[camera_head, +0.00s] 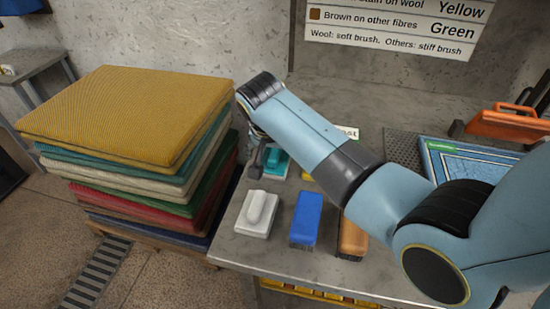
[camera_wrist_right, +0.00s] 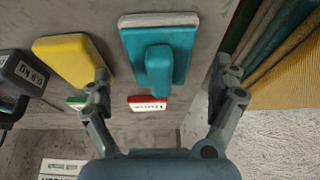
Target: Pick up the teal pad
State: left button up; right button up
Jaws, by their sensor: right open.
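The teal pad (camera_head: 280,166) lies on the grey table, partly hidden behind my right arm in the head view. In the right wrist view the teal pad (camera_wrist_right: 184,42) has a raised teal grip on top and a pale edge. My right gripper (camera_wrist_right: 163,76) is open, with one finger on each side of the pad's lower part in the picture. The fingers look apart from the pad; their height above it is hard to judge. In the head view only a part of this gripper (camera_head: 257,163) shows, beside the pad. My left gripper is not in view.
A white pad (camera_head: 258,214), a blue brush (camera_head: 306,220) and an orange-brown brush (camera_head: 352,240) lie nearer the table's front edge. A yellow pad (camera_wrist_right: 75,58) and a dark weight (camera_wrist_right: 22,78) are beside the teal pad. A stack of rugs (camera_head: 130,110) stands close on the left.

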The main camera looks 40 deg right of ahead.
jog(key=shift+w+d+f, duration=0.2)
jog(key=shift+d+f, duration=0.05)
jog(key=shift+f, duration=0.35)
jog(key=c, duration=1.3)
jog(key=shift+r, duration=0.1)
jog(key=shift+r, duration=0.5)
notch_tip(320, 180, up, 2)
jog(key=shift+r, duration=0.25)
jog(key=s+d+r, duration=0.1)
jog(key=d+r, duration=0.1)
jog(key=d, duration=0.1)
jog(key=s+d+r, duration=0.2)
jog(key=d+r, duration=0.1)
jog(key=d, duration=0.1)
jog(key=s+d+r+b, duration=0.1)
jog(key=d+r, duration=0.1)
jog(key=d, duration=0.1)
jog(key=shift+s+d+r, duration=0.2)
jog(key=shift+s+d, duration=0.1)
jog(key=shift+s, duration=0.05)
